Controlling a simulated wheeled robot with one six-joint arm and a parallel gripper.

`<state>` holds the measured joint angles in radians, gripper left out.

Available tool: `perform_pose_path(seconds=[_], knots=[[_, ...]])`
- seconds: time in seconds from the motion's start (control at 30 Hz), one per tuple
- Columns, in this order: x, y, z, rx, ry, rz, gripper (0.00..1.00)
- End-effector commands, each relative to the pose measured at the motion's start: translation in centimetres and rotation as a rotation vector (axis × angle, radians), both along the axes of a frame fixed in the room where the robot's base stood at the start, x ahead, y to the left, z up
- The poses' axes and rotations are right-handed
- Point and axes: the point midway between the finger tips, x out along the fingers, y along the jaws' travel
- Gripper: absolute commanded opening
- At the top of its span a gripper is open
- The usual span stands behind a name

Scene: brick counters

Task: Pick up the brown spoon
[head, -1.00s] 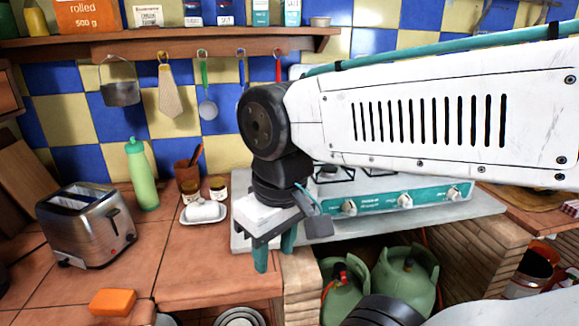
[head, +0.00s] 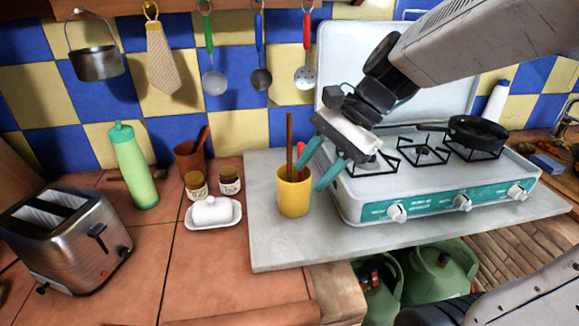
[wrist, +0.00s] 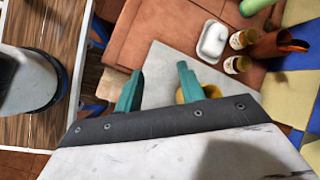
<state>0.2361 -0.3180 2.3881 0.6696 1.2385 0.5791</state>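A thin brown handle (head: 289,135), likely the brown spoon's, stands upright in a yellow cup (head: 294,196) on the grey slab. Its lower end is hidden in the cup. A red handle (head: 301,150) leans beside it. My gripper (head: 321,163) is open and empty, its teal fingers pointing down-left, just right of the handles and above the cup. In the wrist view, the fingers (wrist: 160,85) are spread apart, and the yellow cup (wrist: 212,91) shows partly behind one finger; the brown handle cannot be made out there.
A white stove (head: 430,195) with a black pan (head: 478,131) stands right of the cup. Left are a butter dish (head: 213,212), two jars, a brown pot (head: 188,163) with a reddish-brown utensil, a green bottle (head: 133,170) and a toaster (head: 70,240). Utensils hang behind.

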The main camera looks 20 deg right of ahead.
Motion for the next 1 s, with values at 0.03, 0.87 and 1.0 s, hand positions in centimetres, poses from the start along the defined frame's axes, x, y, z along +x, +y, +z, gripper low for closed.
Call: perform_pose_path(seconds=[0.03,0.87,1.0], knots=[[2.8,-0.5,-0.2,0.104,0.081,-0.156,0.39],[19.8,-4.6,-2.5,0.765,0.553,-0.980,0.39],[20.4,-2.5,-3.0,0.763,0.552,-0.977,0.39]])
